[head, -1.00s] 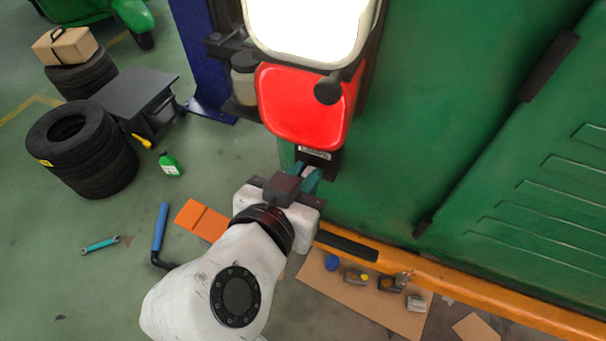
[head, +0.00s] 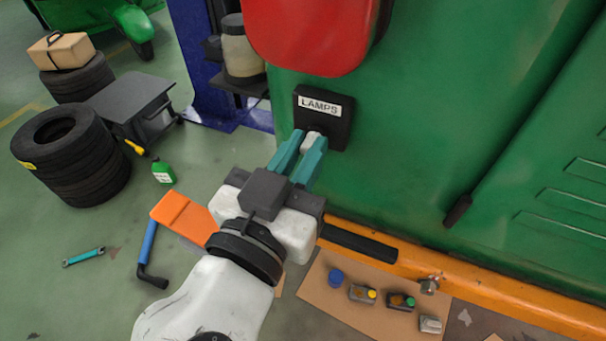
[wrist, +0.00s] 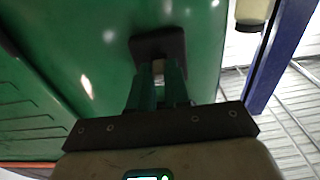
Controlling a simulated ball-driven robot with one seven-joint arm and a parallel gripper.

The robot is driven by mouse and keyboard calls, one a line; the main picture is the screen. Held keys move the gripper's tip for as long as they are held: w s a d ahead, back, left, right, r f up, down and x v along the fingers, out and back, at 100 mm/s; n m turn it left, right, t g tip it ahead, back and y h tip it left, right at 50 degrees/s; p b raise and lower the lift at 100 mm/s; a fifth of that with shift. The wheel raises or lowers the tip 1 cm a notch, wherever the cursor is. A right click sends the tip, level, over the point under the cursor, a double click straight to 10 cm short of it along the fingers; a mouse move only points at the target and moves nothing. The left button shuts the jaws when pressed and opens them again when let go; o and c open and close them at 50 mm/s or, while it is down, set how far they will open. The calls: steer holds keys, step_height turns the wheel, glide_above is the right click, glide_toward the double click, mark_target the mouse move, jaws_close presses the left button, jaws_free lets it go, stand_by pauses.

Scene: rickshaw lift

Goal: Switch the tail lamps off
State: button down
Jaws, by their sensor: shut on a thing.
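The black switch box (head: 338,125), labelled LAMPS, is fixed to the green rear panel. A pale switch lever (head: 311,138) sticks out of its lower part. My gripper (head: 308,143) has its teal fingers shut on this lever. In the wrist view, the fingers (wrist: 159,75) reach the lever at the dark box (wrist: 158,44); the fingers partly hide the lever. Above the box, a red tail lamp (head: 312,35) shows as a dull, unlit-looking red, cut off by the top of the head view.
An orange bumper (head: 470,285) runs below the panel. Cardboard (head: 345,310) with small parts lies on the floor under it. A blue lift post (head: 198,65), a black cart (head: 125,100) and stacked tires (head: 70,160) stand to the left.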

steer(key=f+t+b, duration=0.1)
steer(key=b, duration=0.3)
steer(key=t+h+b, duration=0.1)
steer(key=t+b, duration=0.1)
steer(key=b, duration=0.3)
steer(key=shift+w+f, duration=0.1)
steer(key=shift+f, duration=0.3)
steer(key=shift+r+t+b, duration=0.1)
steer(key=shift+t+b, duration=0.2)
steer(key=shift+b, duration=0.45)
steer(key=c, duration=1.1)
jaws_free()
steer(key=v, duration=1)
steer(key=shift+s+a+f, duration=0.15)
steer(key=shift+s+f, duration=0.1)
steer(key=shift+s, duration=0.05)
